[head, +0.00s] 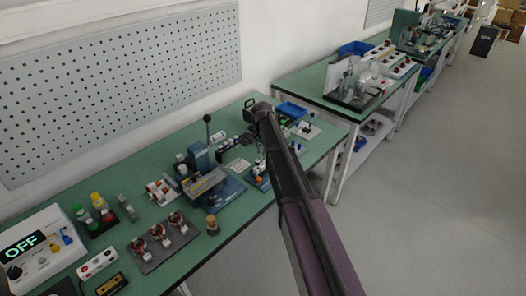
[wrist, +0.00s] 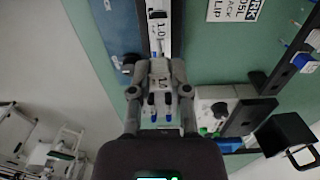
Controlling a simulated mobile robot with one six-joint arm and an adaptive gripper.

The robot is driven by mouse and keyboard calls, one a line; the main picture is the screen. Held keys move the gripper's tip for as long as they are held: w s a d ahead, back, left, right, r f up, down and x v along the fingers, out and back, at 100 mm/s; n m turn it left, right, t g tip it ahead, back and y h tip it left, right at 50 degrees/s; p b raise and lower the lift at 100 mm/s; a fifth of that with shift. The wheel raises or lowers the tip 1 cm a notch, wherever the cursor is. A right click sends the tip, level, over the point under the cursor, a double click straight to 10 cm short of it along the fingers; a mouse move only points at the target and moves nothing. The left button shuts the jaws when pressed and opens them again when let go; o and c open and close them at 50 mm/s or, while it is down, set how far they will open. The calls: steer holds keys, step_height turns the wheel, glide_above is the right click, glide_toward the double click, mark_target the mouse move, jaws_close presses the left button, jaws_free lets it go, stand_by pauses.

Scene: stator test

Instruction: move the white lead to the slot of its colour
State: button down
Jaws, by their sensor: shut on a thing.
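My gripper (wrist: 160,68) points at the green bench top in the wrist view. Its two grey fingers are shut on a small pale piece (wrist: 159,84) between them. The piece fits the white lead, but its shape is mostly hidden by the fingers. Blue-tipped and dark small parts show just below it. A narrow white strip marked 1.0 (wrist: 158,30) lies straight beyond the fingertips. In the head view my arm reaches over the far end of the near bench, and its wrist hides the fingers and the held piece. I cannot make out a white slot in either view.
A lettered white card (wrist: 234,8) lies on the bench, with dark-framed racks (wrist: 285,68) at the right. In the head view, a blue press with a lever (head: 200,165) stands left of my arm. A blue bin (head: 291,110) is behind it. The floor at right is clear.

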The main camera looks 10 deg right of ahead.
steer(key=shift+f+b, duration=0.85)
steer(key=shift+f, duration=0.05)
stand_by(1.8)
steer(key=shift+f+b, duration=0.45)
steer(key=shift+f+b, duration=0.3)
steer(key=shift+f, duration=0.3)
steer(key=shift+b, duration=0.3)
steer(key=c, duration=0.5)
jaws_free()
steer(key=shift+r, duration=0.15)
